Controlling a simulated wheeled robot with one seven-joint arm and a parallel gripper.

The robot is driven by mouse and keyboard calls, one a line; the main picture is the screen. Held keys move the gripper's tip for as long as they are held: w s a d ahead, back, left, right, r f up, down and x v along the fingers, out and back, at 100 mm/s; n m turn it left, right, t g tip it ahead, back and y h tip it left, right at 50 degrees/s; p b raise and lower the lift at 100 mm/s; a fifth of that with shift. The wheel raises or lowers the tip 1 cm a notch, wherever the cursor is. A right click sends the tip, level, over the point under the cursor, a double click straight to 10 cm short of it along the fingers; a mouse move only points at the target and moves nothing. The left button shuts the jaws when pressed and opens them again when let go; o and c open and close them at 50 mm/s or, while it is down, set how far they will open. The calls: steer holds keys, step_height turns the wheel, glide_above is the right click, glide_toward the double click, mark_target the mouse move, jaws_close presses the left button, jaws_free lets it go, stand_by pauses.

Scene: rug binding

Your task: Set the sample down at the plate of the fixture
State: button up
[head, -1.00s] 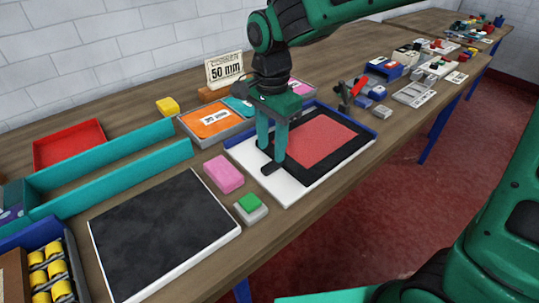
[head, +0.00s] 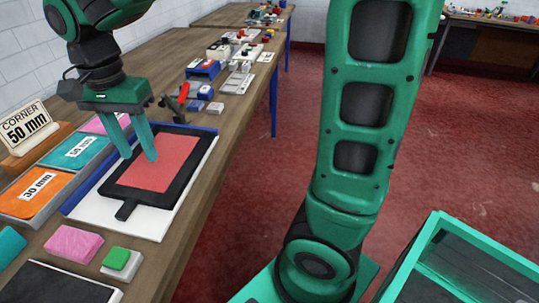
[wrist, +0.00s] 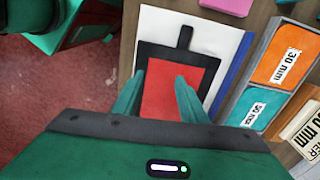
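The sample appears to be a red rectangle (head: 168,170) inside a black border with a black tab (head: 127,209). It lies flat on the white plate (head: 138,222) of the fixture, which has a blue edge along its back. In the wrist view, the red area (wrist: 172,100) and the tab (wrist: 185,37) are clear of the fingers. My gripper (head: 138,157) is over the red area with its two teal fingers apart and nothing between them. The wrist view also shows my gripper (wrist: 160,76) open. The fingertips' height above the red area is hard to tell.
A pink block (head: 73,243) and a green-topped block (head: 121,262) stand in front of the plate. A tray of orange (head: 36,195) and teal cards and a "CORNER 50 mm" sign (head: 25,127) are at the left. Red-handled tools (head: 181,97) lie beyond.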

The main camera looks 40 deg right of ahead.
steer(key=s+d+f+n, duration=0.1)
steer(key=s+d, duration=0.3)
steer(key=d, duration=0.9)
steer(key=s+d+f+n, duration=0.1)
steer(key=s+d+f, duration=0.2)
steer(key=s+d, duration=0.4)
steer(key=s+d+f+n, duration=0.2)
steer(key=s+d+f, duration=0.1)
steer(key=s+d, duration=0.4)
steer(key=s, duration=0.3)
steer(key=shift+d, duration=0.2)
steer(key=shift+w+f, duration=0.1)
steer(key=shift+w+f, duration=0.25)
steer(key=shift+w, duration=0.45)
